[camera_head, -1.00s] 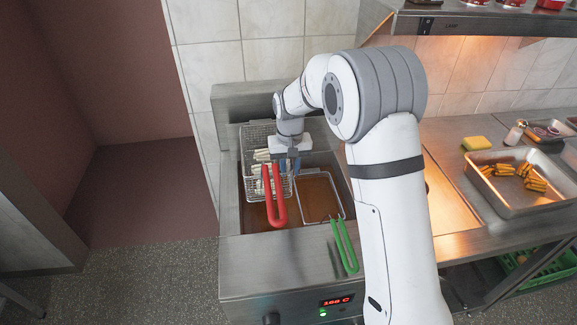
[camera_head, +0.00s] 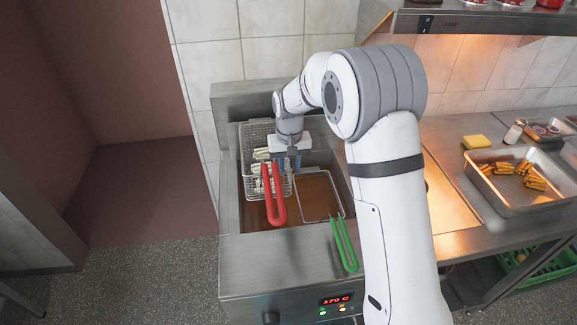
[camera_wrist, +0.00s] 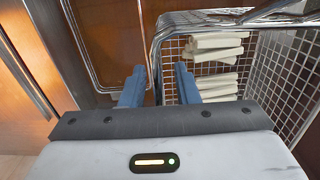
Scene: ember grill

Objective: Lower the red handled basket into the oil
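The red-handled basket (camera_head: 257,187) is a wire basket holding pale fries, at the left side of the fryer, with its red handle (camera_head: 274,195) pointing to the front. The brown oil (camera_head: 256,216) shows below and in front of it. My gripper (camera_head: 290,164) is at the basket's right side. In the wrist view, my gripper's two blue fingers (camera_wrist: 160,86) are apart, with the basket's wire edge (camera_wrist: 156,62) between them. The right finger is beside the fries (camera_wrist: 215,62), the left one outside the basket. Finger contact with the wire cannot be told.
A second wire frame with a green handle (camera_head: 344,245) lies over the oil at the right. The fryer's display (camera_head: 336,301) reads 170 C. A steel tray (camera_head: 515,196) with browned pieces and a yellow sponge (camera_head: 477,142) are on the right counter. My arm hides part of the counter.

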